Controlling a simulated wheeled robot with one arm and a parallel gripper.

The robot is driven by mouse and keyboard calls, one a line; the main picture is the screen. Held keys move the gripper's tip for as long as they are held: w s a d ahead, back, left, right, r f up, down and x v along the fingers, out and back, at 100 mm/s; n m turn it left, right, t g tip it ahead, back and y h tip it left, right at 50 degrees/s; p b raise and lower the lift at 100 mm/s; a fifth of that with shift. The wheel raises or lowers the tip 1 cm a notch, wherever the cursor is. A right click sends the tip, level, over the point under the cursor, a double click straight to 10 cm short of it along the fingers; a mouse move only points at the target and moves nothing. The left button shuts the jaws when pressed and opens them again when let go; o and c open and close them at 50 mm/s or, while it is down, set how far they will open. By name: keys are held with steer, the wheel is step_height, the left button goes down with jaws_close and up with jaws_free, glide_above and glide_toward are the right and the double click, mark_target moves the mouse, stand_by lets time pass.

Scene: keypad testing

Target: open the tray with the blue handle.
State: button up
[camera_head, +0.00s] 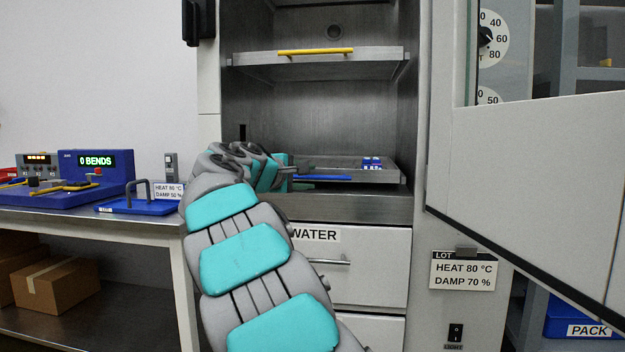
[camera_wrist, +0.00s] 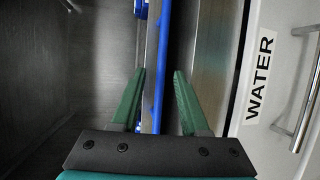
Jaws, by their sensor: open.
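The tray with the blue handle (camera_head: 355,174) is the lower shelf tray inside the open metal chamber, with small blue-and-white items (camera_head: 371,163) on it. Its blue handle (camera_head: 322,178) runs along the tray's front edge, its left part hidden by my arm. My gripper (camera_head: 287,180) is at the left end of this handle. In the wrist view, the blue handle (camera_wrist: 163,70) lies between the two green fingers of my gripper (camera_wrist: 155,90), with a gap visible on the right side. The fingers are open.
An upper tray with a yellow handle (camera_head: 315,52) sits above. A WATER drawer (camera_head: 350,262) is below the chamber. The open chamber door (camera_head: 540,170) stands at right. A bench (camera_head: 90,220) with a blue device (camera_head: 97,170) is at left.

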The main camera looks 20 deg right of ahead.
mark_target(311, 177)
steer(key=shift+x, duration=1.5)
steer(key=shift+f, duration=0.1)
steer(key=shift+c, duration=0.3)
steer(key=shift+a, duration=0.1)
jaws_close()
